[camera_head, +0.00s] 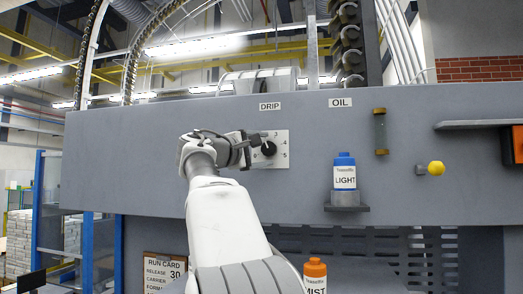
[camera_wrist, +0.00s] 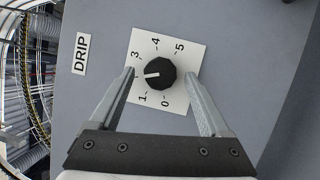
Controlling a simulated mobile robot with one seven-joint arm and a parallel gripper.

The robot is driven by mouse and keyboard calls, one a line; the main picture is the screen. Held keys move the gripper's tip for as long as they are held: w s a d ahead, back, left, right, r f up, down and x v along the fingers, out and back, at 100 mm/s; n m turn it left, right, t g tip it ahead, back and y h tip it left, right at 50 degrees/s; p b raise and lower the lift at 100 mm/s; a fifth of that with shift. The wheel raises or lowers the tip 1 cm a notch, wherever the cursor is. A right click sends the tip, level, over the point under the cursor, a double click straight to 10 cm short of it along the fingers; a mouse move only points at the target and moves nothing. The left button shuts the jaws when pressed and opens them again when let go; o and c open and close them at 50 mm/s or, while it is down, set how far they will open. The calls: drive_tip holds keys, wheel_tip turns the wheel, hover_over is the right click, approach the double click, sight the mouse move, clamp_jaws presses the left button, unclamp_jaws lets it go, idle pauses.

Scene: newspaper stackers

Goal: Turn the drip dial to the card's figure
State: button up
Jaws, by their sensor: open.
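The drip dial is a black knob (camera_head: 268,149) on a white plate (camera_head: 281,158) below the DRIP label (camera_head: 269,106). In the wrist view the dial (camera_wrist: 160,73) has a white pointer aimed left, between the 1 and the 3; the 2 is not visible, with a fingertip over that side. My gripper (camera_wrist: 160,74) is open, one finger on each side of the dial, with gaps showing. In the head view my gripper (camera_head: 254,147) is at the plate's left. The run card (camera_head: 165,271) hangs lower left, reading RELEASE 30, CARRIER, FORMULA; its lower part is cut off and no drip figure shows.
A blue-capped LIGHT bottle (camera_head: 344,174) stands on a small shelf under the OIL label (camera_head: 341,102). An orange-capped MIST bottle (camera_head: 315,276) is at the bottom. A yellow knob (camera_head: 436,168) and a brass sight tube (camera_head: 380,131) project from the panel at right.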

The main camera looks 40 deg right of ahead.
drive_tip(key=shift+s+a+f+b, duration=0.1)
drive_tip(key=shift+a+f+b, duration=0.15)
drive_tip(key=shift+a, duration=0.2)
drive_tip(key=b+v, duration=0.5)
drive_tip(key=v, duration=1.1)
drive_tip(key=shift+a, duration=0.25)
drive_tip(key=shift+s+r, duration=0.15)
